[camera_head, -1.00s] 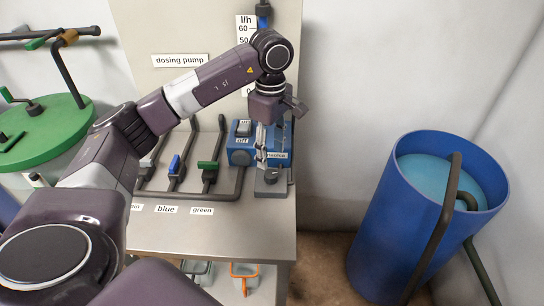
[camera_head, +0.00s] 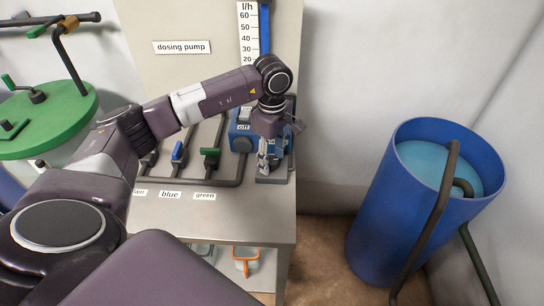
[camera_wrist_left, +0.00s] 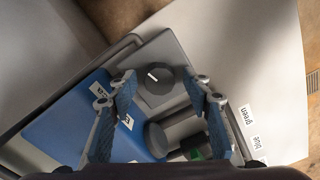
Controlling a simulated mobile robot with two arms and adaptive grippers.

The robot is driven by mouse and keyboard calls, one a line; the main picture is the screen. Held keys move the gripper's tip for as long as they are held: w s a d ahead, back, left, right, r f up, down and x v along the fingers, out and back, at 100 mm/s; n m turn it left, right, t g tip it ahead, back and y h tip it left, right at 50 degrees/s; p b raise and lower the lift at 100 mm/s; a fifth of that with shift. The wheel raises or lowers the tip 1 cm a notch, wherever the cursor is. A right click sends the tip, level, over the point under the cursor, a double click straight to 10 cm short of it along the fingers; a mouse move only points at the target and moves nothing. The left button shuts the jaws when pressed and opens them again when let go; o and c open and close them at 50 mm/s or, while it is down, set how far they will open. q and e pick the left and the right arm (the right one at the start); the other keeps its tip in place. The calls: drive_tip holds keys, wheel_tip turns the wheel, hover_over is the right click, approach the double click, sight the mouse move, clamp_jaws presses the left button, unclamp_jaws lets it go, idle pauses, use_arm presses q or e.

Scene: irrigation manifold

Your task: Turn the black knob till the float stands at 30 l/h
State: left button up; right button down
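The black knob (camera_wrist_left: 158,84) has a white mark on top and shows in the left wrist view on a grey base, near the blue dosing pump housing (camera_wrist_left: 62,130). My left gripper (camera_wrist_left: 165,84) is open, with one blue-padded finger on each side of the knob; I cannot tell whether they touch it. In the head view my left gripper (camera_head: 266,162) points down in front of the pump (camera_head: 242,142), at the grey base. The l/h scale (camera_head: 248,32) shows marks from 60 down to 20, with a blue tube (camera_head: 265,30) beside it. The float cannot be made out; my arm hides the lower scale.
Pipes with blue (camera_head: 178,151) and green (camera_head: 211,152) valve handles stand left of the pump, over labels on the grey bench (camera_head: 215,222). A blue barrel (camera_head: 385,220) stands on the floor at right. A green lid (camera_head: 55,125) is at far left.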

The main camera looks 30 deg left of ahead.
use_arm(q)
drive_tip(key=c, duration=0.8)
drive_tip(key=shift+c, duration=1.2)
use_arm(e)
drive_tip(key=shift+s+a, duration=0.35)
drive_tip(key=shift+s, duration=0.15)
drive_tip(key=shift+d+f, duration=0.1)
